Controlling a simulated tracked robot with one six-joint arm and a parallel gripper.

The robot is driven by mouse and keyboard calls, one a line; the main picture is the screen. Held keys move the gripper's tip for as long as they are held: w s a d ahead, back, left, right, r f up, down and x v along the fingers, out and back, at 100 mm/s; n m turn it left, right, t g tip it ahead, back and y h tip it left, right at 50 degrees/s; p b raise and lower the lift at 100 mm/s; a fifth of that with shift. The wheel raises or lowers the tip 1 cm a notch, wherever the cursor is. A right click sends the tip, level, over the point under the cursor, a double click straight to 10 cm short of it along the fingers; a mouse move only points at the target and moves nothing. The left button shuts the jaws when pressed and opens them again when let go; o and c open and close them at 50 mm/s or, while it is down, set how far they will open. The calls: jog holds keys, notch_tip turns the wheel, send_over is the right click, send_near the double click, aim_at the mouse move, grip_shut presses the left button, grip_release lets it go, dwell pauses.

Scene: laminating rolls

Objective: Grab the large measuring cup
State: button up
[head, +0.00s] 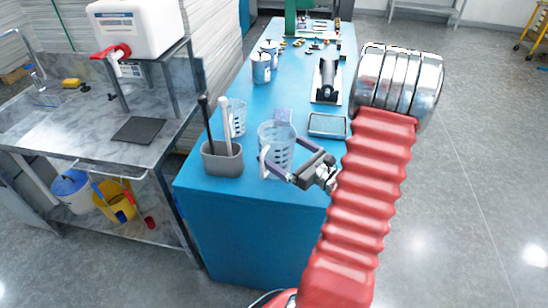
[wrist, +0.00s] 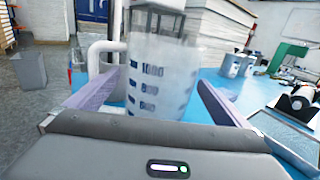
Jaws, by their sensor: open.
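The large measuring cup (head: 277,140) is clear, with blue markings, and stands upright near the front of the blue table. In the wrist view the cup (wrist: 160,70) stands ahead of my gripper's palm, with its white handle on its left. My gripper (head: 280,150) is open at the cup, one finger on either side of it. In the wrist view the gripper's purple fingers (wrist: 160,84) flank the cup. Whether either finger touches it, I cannot tell. A smaller measuring cup (head: 236,118) stands behind and to the left.
A grey holder (head: 222,160) with upright tools stands left of the large cup. A shallow tray (head: 327,125) and a black roller (head: 327,78) lie to the right. Metal cans (head: 261,68) stand farther back. A sink counter (head: 90,125) is at the left.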

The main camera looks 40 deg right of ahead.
jog(key=shift+w+a, duration=0.15)
jog(key=shift+w, duration=1.25)
jog(key=shift+w+a, duration=0.1)
jog(key=shift+w, duration=1.25)
jog(key=c, duration=1.2)
jog(key=shift+o, duration=0.2)
notch_tip(320, 180, up, 10)
